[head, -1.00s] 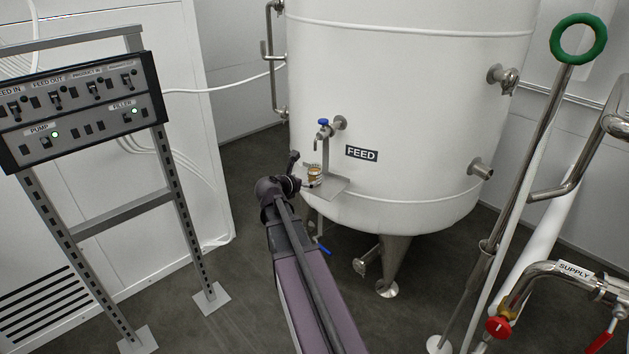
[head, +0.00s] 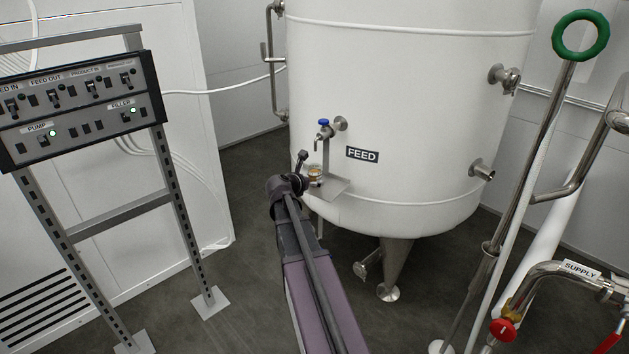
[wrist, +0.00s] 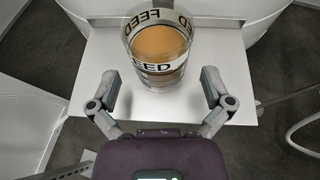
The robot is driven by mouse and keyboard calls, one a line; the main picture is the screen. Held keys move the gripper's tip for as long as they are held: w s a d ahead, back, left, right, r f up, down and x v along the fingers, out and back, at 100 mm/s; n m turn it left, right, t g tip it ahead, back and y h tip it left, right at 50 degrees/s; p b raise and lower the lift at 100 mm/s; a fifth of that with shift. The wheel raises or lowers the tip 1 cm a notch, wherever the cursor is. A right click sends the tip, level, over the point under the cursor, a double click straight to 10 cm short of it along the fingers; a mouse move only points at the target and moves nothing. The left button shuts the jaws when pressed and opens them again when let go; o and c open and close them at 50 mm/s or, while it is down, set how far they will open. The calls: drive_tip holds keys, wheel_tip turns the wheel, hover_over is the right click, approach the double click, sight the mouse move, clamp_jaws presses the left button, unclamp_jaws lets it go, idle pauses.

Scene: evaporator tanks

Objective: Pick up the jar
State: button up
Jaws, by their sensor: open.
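The jar (wrist: 158,50) is a clear glass with amber-brown contents and a white FEED label band. It stands upright on a small metal shelf (wrist: 95,60) on the front of the feed tank. In the head view the jar (head: 315,173) is small and partly hidden by my arm, below the blue-handled tap (head: 323,123). My gripper (wrist: 159,82) is open in the wrist view, with one finger on each side of the jar's near, lower part.
The large white tank (head: 410,100) rises right behind the shelf. A switch panel (head: 80,105) on a metal frame stands at the left. Steel pipes with a green ring handle (head: 580,35) and a red valve (head: 502,330) stand at the right.

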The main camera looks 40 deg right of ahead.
drive_tip(key=shift+b+x, duration=0.3)
drive_tip(key=shift+x, duration=0.95)
drive_tip(key=c, duration=1.3)
